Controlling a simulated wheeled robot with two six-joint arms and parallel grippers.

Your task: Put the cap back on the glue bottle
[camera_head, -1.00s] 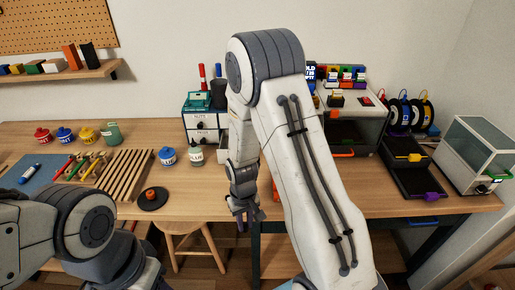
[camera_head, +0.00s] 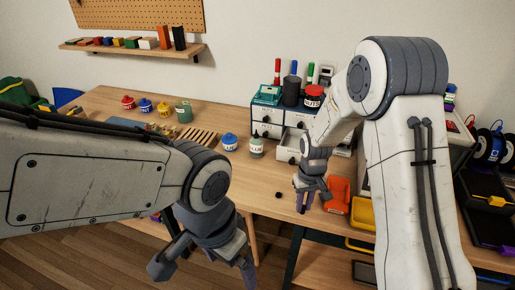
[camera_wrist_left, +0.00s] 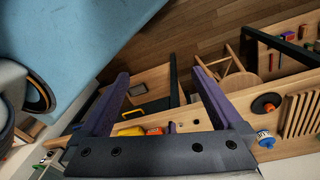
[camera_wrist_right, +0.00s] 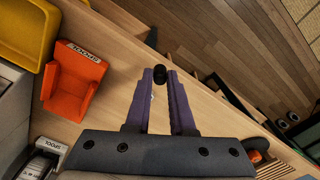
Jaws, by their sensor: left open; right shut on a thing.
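My right gripper (camera_head: 305,206) is low over the front part of the table, left of an orange bin. In the right wrist view its fingers (camera_wrist_right: 160,80) are closed on a small black cylinder (camera_wrist_right: 159,75), which may be the cap. My left gripper (camera_head: 205,266) is open and empty in front of the table edge; its spread fingers (camera_wrist_left: 160,76) show in the left wrist view. I cannot clearly pick out the glue bottle.
A small dark round spot (camera_head: 278,193) is on the table left of my right gripper. The orange bin (camera_head: 338,196) and yellow bin (camera_head: 362,212) are on its right. A drawer unit (camera_head: 266,122) with an open drawer stands behind. A blue-lidded jar (camera_head: 230,142) is left of the pale one.

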